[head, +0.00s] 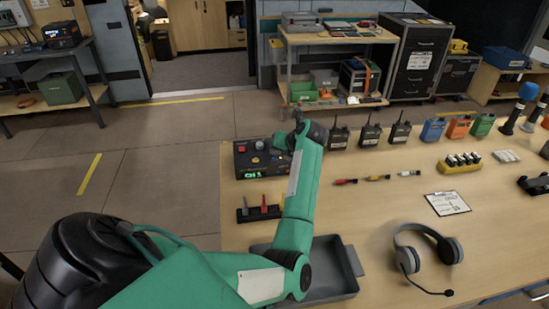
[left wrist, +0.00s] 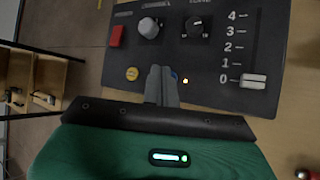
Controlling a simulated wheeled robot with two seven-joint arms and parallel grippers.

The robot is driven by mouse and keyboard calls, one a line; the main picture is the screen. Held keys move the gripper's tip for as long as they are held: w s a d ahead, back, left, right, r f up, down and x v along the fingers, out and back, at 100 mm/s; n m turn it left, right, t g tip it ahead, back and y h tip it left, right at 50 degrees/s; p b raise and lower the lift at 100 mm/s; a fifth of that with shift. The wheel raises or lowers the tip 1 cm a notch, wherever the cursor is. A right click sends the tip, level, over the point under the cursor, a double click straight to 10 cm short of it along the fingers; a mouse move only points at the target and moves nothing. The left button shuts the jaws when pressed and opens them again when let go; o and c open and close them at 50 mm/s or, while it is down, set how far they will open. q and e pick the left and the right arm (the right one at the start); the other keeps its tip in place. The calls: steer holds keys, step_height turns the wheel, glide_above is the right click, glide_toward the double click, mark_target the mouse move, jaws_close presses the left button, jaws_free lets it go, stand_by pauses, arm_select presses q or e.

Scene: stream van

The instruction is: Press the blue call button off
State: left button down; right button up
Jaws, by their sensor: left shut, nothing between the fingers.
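The dark control panel (head: 245,162) sits at the far left corner of the workbench, with a green lit display. In the left wrist view the panel (left wrist: 215,60) shows a red switch (left wrist: 117,36), a grey knob (left wrist: 148,28), a black dial (left wrist: 198,25), a yellow button (left wrist: 132,74) and a white slider (left wrist: 253,80) near 0. A bit of the blue button (left wrist: 174,74) shows beside my left fingers, which hide the rest. A small white light (left wrist: 185,81) glows beside it. My left gripper (left wrist: 158,86) is shut and empty over the panel; contact cannot be told.
A tool rack (head: 260,213) stands in front of the panel and a grey tray (head: 335,270) lies under my left arm. Several radios (head: 370,133) line the bench's back edge. A headset (head: 428,247) and a paper note (head: 447,203) lie to the right.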

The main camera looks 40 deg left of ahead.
stand_by(0.3)
arm_select(q)
steer(key=shift+f+b, duration=0.35)
steer(key=shift+f, duration=0.1)
steer(key=shift+f, duration=0.15)
stand_by(0.4)
steer(key=shift+r, duration=0.65)
steer(key=shift+p, duration=0.3)
step_height(320, 180, up, 6)
steer(key=p, duration=0.3)
stand_by(0.5)
